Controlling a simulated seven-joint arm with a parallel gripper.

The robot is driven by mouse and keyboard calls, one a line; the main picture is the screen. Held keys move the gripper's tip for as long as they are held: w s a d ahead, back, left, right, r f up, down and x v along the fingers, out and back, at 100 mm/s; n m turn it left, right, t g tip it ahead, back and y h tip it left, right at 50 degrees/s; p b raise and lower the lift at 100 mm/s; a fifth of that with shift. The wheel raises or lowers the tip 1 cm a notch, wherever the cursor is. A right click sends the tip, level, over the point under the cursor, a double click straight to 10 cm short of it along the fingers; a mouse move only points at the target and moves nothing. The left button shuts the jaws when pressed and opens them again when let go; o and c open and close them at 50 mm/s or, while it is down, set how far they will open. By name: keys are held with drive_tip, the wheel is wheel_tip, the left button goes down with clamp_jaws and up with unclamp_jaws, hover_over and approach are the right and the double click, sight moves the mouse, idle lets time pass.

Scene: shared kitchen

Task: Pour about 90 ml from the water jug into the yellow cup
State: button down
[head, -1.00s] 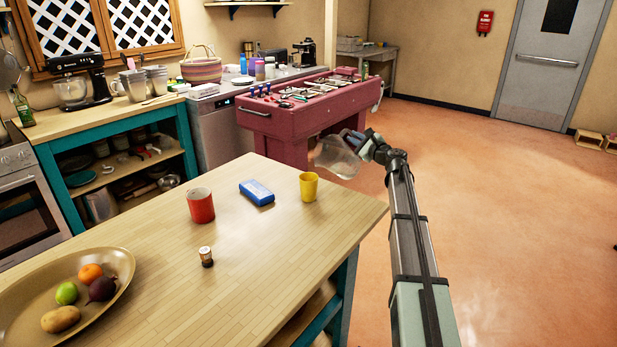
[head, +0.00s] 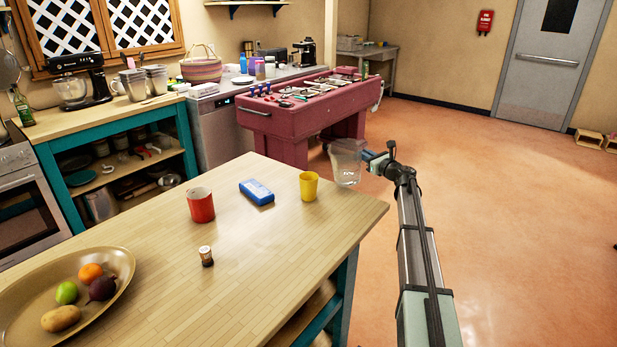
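The water jug (head: 346,162) is clear and see-through. The cup's inside is too small to tell any water level. The water in the jug is hard to make out.
On the wooden table (head: 270,240) stand a red mug (head: 201,205), a blue box (head: 257,191), a small corked jar (head: 206,256) and an oval tray (head: 118,290) with fruit and vegetables. A red foosball table (head: 290,118) stands behind.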

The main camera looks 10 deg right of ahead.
drive_tip(key=shift+w+d+f+m, duration=0.1)
drive_tip(key=shift+d+f+m, duration=0.05)
drive_tip(key=shift+f+m, duration=0.35)
drive_tip(key=shift+d+f+m, duration=0.1)
drive_tip(key=shift+f+m, duration=0.3)
drive_tip(key=shift+f, duration=0.2)
drive_tip(key=shift+r, duration=0.1)
idle(0.4)
